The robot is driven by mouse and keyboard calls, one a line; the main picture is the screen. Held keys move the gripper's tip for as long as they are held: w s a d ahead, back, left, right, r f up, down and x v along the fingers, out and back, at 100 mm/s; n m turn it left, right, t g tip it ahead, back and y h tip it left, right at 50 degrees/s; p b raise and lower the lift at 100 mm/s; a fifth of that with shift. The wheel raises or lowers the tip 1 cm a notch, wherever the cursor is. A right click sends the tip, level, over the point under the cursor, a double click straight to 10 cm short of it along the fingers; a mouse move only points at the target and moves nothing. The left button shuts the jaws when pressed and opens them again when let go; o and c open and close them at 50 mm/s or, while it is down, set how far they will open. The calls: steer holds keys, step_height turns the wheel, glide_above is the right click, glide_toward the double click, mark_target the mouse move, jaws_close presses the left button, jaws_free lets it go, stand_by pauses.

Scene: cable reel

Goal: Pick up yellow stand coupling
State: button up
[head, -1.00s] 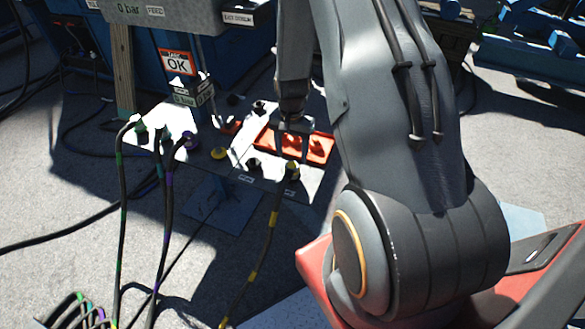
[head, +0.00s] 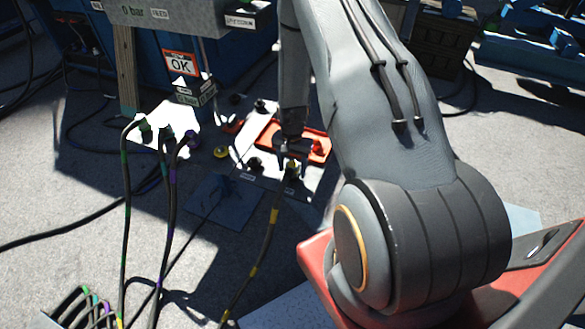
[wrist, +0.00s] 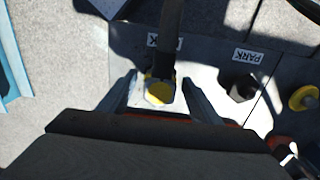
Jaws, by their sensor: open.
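The yellow stand coupling (head: 292,164) sits on the white and grey stand plate, with a dark cable banded in yellow running from it down toward the floor. In the wrist view the yellow coupling (wrist: 159,92) lies between the two jaws, with its dark cable leading away to the top. My gripper (head: 293,160) is open and down at the coupling, one finger on each side of it. In the wrist view my gripper (wrist: 159,100) shows a finger left and right of the coupling. I cannot tell whether either finger touches it.
A red tray (head: 318,146) lies just behind the coupling. A black empty park socket (wrist: 242,90) and a yellow cap (wrist: 304,98) are to the right in the wrist view. Couplings with green and purple cables (head: 165,132) stand to the left. A blue cabinet is behind.

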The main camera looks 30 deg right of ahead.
steer(key=c, duration=1.2)
steer(key=shift+c, duration=0.2)
